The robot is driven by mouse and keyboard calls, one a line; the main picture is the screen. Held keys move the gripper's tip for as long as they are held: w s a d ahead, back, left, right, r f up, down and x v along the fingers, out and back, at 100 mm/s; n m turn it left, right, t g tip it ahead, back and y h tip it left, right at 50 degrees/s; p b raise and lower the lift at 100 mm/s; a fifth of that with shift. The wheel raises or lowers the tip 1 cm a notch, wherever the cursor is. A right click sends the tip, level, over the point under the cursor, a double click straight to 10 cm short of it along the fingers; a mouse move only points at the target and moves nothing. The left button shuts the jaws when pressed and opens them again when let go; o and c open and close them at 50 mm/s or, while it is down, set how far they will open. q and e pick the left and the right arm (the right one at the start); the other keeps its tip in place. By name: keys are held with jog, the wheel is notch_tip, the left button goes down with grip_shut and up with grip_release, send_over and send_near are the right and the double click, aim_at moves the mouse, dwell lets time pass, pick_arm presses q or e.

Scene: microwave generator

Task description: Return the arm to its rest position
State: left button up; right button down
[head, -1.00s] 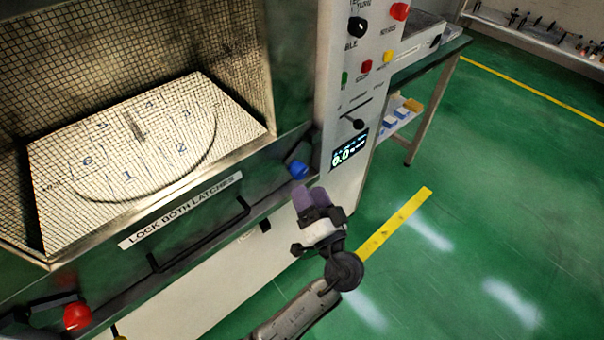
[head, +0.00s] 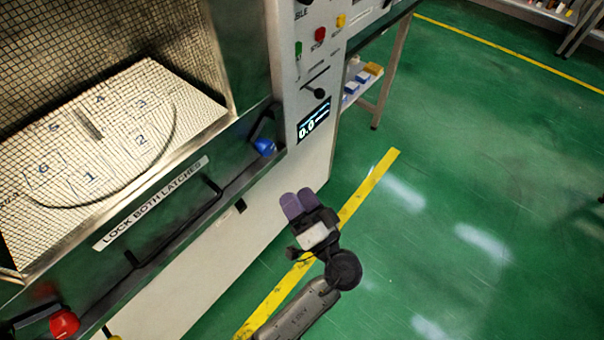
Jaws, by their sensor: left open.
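My left gripper (head: 300,203) hangs in front of the microwave machine's lower front, near the picture's middle. Its two purple-padded fingers are slightly apart, with nothing seen between them. It is apart from the blue-knobbed latch (head: 265,147), which lies above and left of it at the right end of the chamber's front edge. My left forearm runs down to the bottom edge of the view. My right gripper is not in view.
A red-knobbed latch (head: 64,323) is at lower left. A black handle bar (head: 172,228) runs along the front below the label (head: 150,203). The control panel (head: 313,119) has a lever and display. Green floor (head: 470,180) lies open at right; a bench (head: 388,80) stands behind.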

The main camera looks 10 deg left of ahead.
pick_arm(q)
notch_tip(320, 180, down, 6)
jog(key=a+r+m+g+h, duration=0.15)
jog(key=g+h, duration=0.35)
jog(key=h, duration=0.5)
jog(key=s+a+r+g+h+p, duration=0.1)
jog(key=s+a+g+h+p, duration=0.1)
jog(key=s+a+p, duration=0.5)
jog(key=s+a+r+g+h+p, duration=0.15)
jog(key=s+p, duration=0.35)
jog(key=s, duration=0.6)
jog(key=s+a+r+g+h+p, duration=0.1)
jog(key=s+a+g+h+p, duration=0.2)
jog(key=s+p, duration=0.45)
notch_tip(320, 180, up, 37)
jog(key=a+y+p, duration=0.1)
jog(key=p, duration=3.5)
